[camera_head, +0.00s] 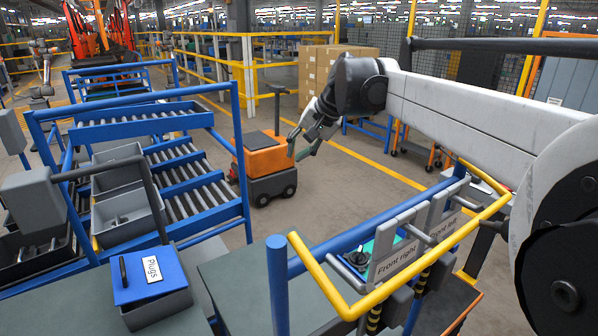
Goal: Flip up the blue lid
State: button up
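The blue lid (153,273) lies flat on top of a small grey box (157,309) at the lower left. It carries a white label reading "Plugs" and a black handle on its left side. The lid looks closed, and the inside of the box is hidden. My gripper (299,155) is up and to the right of the lid, well apart from it. It points down and to the left, its two fingers are spread, and nothing shows between them.
Grey bins (126,206) with an upright dark bar stand behind the lid, in a blue roller rack (180,170). A yellow rail (330,290) with "Front right" signs stands at the front right. An orange cart (265,160) stands on the open floor behind.

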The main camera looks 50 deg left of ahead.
jog(key=shift+s+a, duration=0.25)
jog(key=shift+a, duration=0.05)
grip_shut()
jog(key=s+a+f+n+h+p, duration=0.35)
jog(key=s+a+n, duration=0.35)
jog(key=s+a, duration=0.35)
jog(key=n+t+h+p, duration=0.4)
jog(key=n+t+p, duration=0.2)
jog(key=n, duration=1.3)
send_near(118, 282)
notch_tip(118, 282, up, 3)
jog(key=shift+b+x, duration=2.85)
jog(key=shift+x, duration=1.95)
jog(key=shift+a, duration=0.1)
jog(key=shift+w, duration=0.1)
